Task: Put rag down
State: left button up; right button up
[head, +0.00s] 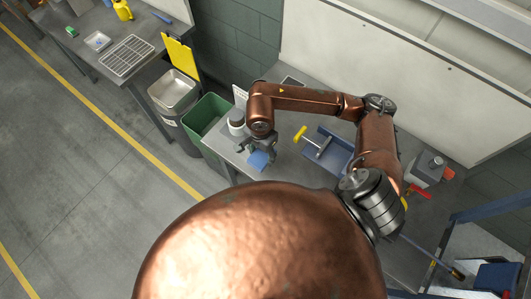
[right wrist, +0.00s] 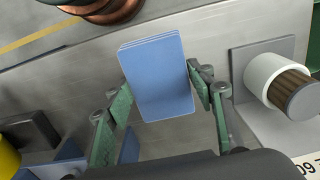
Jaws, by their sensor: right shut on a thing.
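The rag is a flat, folded blue cloth (head: 259,160). It also shows in the right wrist view (right wrist: 158,75), upright between two green fingers. My right gripper (head: 257,151) is shut on the rag at its two side edges and holds it over the left end of the grey workbench (head: 285,167). I cannot tell whether the rag touches the bench top. My left gripper is not in view.
A white and brown cylinder (right wrist: 285,83) on a grey bracket stands beside the gripper. A blue tray (head: 332,160) with a yellow-handled tool (head: 301,134) lies to the right. A green bin (head: 208,112) stands off the bench's left end. Bare bench shows around the rag.

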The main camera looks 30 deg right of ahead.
jog(key=d+f, duration=0.1)
jog(key=w+d+f, duration=0.1)
jog(key=f, duration=0.1)
jog(key=w+f, duration=0.1)
jog(key=shift+w+d+f+p, duration=0.15)
jog(key=shift+d+f+p, duration=0.2)
jog(key=shift+d, duration=0.05)
notch_tip(320, 180, down, 4)
jog(key=shift+w+d+r+p, duration=0.1)
jog(key=shift+r+p, duration=0.15)
jog(key=shift+p, duration=0.4)
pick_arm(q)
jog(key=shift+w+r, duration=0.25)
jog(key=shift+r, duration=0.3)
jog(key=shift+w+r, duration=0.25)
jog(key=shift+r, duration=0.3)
pick_arm(e)
jog(key=shift+f, duration=0.2)
jog(key=o, duration=1)
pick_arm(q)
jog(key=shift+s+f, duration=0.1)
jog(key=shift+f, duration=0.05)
pick_arm(e)
jog(key=shift+r, duration=0.1)
